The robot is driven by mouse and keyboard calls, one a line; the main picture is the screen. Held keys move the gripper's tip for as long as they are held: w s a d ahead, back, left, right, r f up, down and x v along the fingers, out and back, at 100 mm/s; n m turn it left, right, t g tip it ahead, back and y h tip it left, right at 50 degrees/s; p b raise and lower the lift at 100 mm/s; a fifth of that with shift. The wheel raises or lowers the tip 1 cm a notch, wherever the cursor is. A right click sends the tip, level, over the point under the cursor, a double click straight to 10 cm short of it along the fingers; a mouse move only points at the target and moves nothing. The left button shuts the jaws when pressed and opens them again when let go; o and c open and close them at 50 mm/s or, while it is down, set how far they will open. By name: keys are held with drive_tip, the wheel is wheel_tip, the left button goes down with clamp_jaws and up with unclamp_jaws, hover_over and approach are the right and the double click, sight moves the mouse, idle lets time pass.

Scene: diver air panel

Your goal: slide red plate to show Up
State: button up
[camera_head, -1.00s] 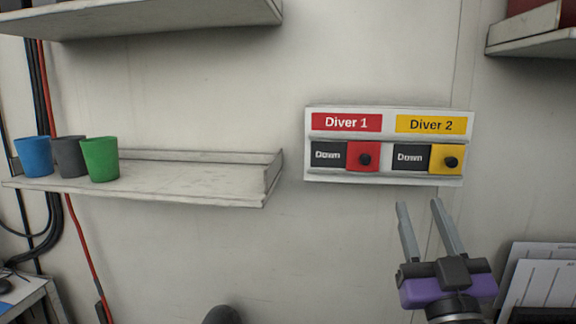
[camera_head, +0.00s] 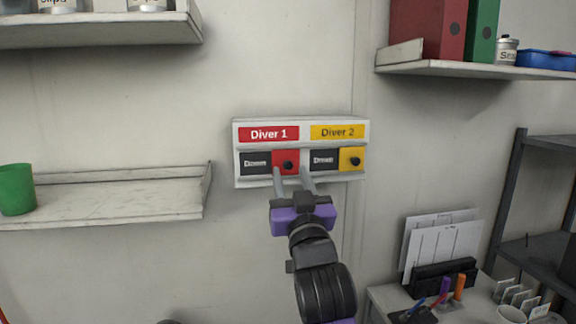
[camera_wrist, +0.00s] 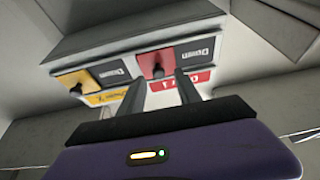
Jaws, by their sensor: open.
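The white panel (camera_head: 236,150) on the wall has a Diver 1 label and a Diver 2 label. Under Diver 1, the red plate (camera_head: 285,157) with its black knob (camera_head: 288,166) sits at the right of its slot, and the black field at its left reads Down. My gripper (camera_head: 291,170) is open just in front of the lower part of the panel, its fingertips on either side of the knob in the picture. In the wrist view the red plate (camera_wrist: 163,57) shows beyond the fingertips, its knob between them. I cannot tell whether the fingers touch anything.
The yellow plate (camera_head: 351,159) under Diver 2 is also at the right, with Down showing. Binders stand on a shelf (camera_head: 470,69) at upper right. A desk with papers is at lower right.

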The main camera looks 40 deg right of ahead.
sight(287, 164)
drive_tip(key=shift+x, duration=1.1)
clamp_jaws()
idle(0.7)
